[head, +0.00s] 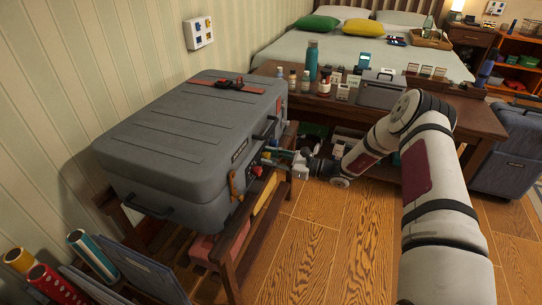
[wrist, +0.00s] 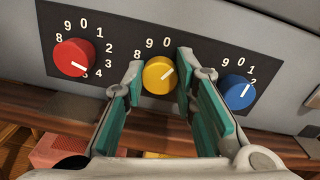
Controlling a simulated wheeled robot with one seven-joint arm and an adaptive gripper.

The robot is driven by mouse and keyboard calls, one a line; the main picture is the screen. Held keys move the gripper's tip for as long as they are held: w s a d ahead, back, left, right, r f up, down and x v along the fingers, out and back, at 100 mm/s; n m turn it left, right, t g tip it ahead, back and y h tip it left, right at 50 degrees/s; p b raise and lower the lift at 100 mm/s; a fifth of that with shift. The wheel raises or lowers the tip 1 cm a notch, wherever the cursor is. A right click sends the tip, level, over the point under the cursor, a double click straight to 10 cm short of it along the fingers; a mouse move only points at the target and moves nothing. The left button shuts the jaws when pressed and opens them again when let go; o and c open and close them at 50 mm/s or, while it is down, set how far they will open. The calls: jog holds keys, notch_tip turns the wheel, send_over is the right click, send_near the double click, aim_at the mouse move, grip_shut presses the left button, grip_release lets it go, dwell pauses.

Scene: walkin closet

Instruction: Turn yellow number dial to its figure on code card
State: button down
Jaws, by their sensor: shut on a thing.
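The yellow dial (wrist: 158,76) sits in the middle of a dark number panel on the suitcase side, in the wrist view. Its white pointer line slants up and right, past the 0; the figures on its right are hidden by a finger. My gripper (wrist: 161,68) is shut on the yellow dial, one teal-padded finger on each side. In the head view my gripper (head: 298,163) reaches the front of the grey suitcase (head: 185,125). A white card (head: 199,32) with small coloured squares is on the wall; its figures are too small to read.
The red dial (wrist: 74,57) is left of my fingers and the blue dial (wrist: 238,92) close on the right. The suitcase rests on a wooden rack (head: 240,255). A wooden table (head: 465,117) with bottles and boxes stands behind my arm. The wooden floor (head: 325,215) in front is clear.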

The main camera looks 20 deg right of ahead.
jog(key=shift+m+p, duration=0.85)
jog(key=shift+m, duration=3.35)
jog(key=shift+t, duration=0.3)
jog(key=c, duration=1.3)
grip_release()
jog(key=v, duration=1.2)
jog(key=shift+d, duration=0.1)
